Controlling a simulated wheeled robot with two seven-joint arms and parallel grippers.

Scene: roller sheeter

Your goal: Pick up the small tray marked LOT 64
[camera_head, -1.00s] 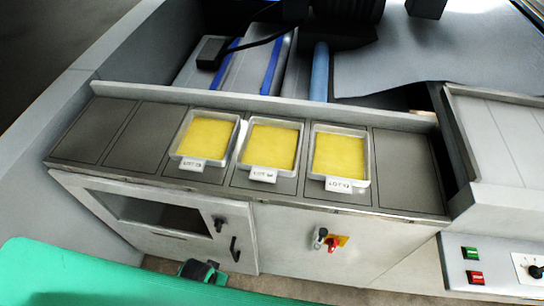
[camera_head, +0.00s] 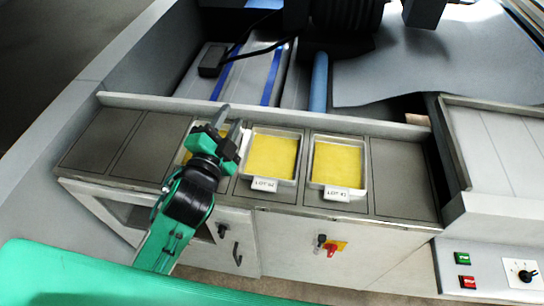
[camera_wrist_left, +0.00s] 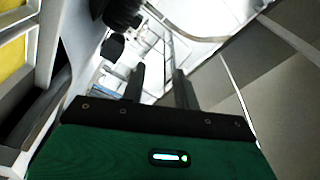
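Three small silver-rimmed trays with yellow contents sit in a row on the dark shelf in the head view. The middle tray (camera_head: 271,156) has a small, blurred white label that seems to read LOT 64. The right tray (camera_head: 337,163) has a label too small to read surely. The left tray (camera_head: 187,156) is mostly hidden behind my left gripper (camera_head: 230,114). That gripper is above the left tray, left of the middle one, its fingers apart and empty. In the left wrist view its two fingers (camera_wrist_left: 160,85) stand apart. My right gripper is not in view.
The dark shelf (camera_head: 403,180) has bare panels at both ends. A raised grey ledge (camera_head: 150,103) runs behind the trays. A knob and red switch (camera_head: 330,247) stick out on the cabinet front. A grey housing (camera_head: 490,150) stands at the right.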

